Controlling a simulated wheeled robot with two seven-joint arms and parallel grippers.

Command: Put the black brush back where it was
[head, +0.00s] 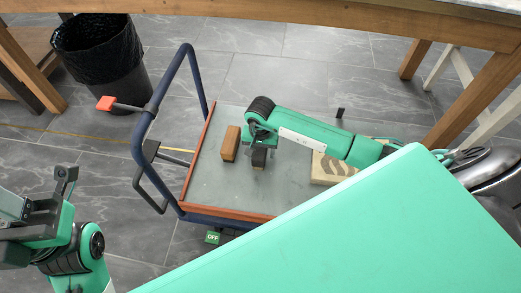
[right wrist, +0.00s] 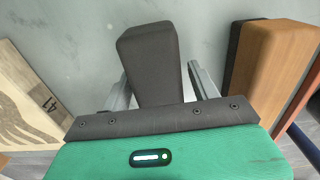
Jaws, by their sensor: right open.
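The black brush (right wrist: 150,60) shows in the right wrist view as a dark block between the fingers of my right gripper (right wrist: 161,92). The jaws are open, with a finger on each side of it. In the head view the black brush (head: 259,158) is a small dark block under my right gripper (head: 257,146), over the cart top. I cannot tell whether it rests on the surface. My left gripper (head: 62,185) is at the lower left, away from the cart; its jaws are unclear.
A brown block with a dark side (head: 230,143) stands left of the black brush on the cart (head: 208,170). A patterned wooden board (head: 325,168) lies to the right. The cart has a blue handle (head: 138,130). A black bin (head: 100,60) and wooden tables stand behind.

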